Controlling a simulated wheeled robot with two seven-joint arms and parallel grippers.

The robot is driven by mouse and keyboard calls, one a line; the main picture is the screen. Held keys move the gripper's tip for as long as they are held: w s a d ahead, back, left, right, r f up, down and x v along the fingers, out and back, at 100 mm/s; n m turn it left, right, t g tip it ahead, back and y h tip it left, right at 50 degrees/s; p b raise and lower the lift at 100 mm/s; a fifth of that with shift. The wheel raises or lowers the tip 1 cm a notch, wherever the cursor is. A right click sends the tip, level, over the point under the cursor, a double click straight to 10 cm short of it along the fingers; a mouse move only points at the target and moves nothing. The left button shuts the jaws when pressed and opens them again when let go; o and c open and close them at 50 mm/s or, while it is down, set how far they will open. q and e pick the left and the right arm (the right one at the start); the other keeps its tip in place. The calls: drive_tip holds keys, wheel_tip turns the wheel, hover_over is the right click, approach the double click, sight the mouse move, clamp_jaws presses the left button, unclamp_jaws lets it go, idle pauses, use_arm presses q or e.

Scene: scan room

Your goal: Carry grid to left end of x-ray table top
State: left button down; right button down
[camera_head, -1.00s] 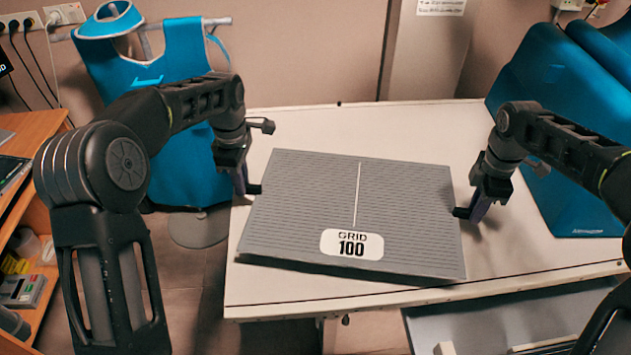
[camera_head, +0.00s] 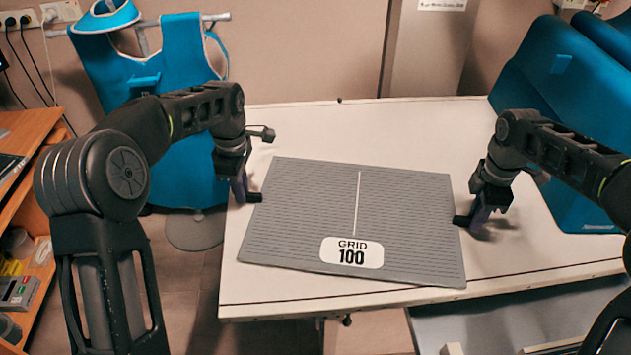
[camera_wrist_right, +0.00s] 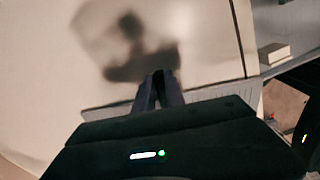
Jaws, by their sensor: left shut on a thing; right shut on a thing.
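The grid (camera_head: 310,215) is a flat grey ribbed plate marked "GRID 100" with a white centre line. It lies level, or nearly so, over the left end of the white x-ray table top (camera_head: 420,125). I cannot tell if its underside fully touches the top. My left gripper (camera_head: 254,197) is shut on its left edge. My right gripper (camera_head: 462,220) is shut on its right edge. In the right wrist view, my right fingers (camera_wrist_right: 160,90) are closed at the grid's edge (camera_wrist_right: 100,112), mostly hidden by the gripper body.
A large blue padded object (camera_head: 565,120) stands on the table at the right. Blue aprons (camera_head: 175,120) hang behind the table's left end. A wooden shelf unit (camera_head: 30,150) is at the far left. The table top behind the grid is clear.

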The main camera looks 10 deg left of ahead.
use_arm(q)
drive_tip(key=shift+f, duration=0.5)
use_arm(e)
drive_tip(key=shift+f, duration=0.45)
use_arm(q)
drive_tip(key=c, duration=1.8)
unclamp_jaws()
drive_tip(key=shift+r, duration=0.2)
use_arm(e)
drive_tip(key=c, duration=1.8)
unclamp_jaws()
drive_tip(key=shift+r, duration=0.15)
use_arm(q)
drive_tip(key=o, duration=0.4)
use_arm(e)
drive_tip(key=o, duration=0.4)
use_arm(q)
drive_tip(key=shift+r, duration=0.1)
wheel_tip(320, 180, up, 7)
drive_tip(key=shift+r, duration=0.15)
use_arm(e)
drive_tip(key=shift+r, duration=0.15)
wheel_tip(320, 180, up, 7)
drive_tip(key=shift+r, duration=0.15)
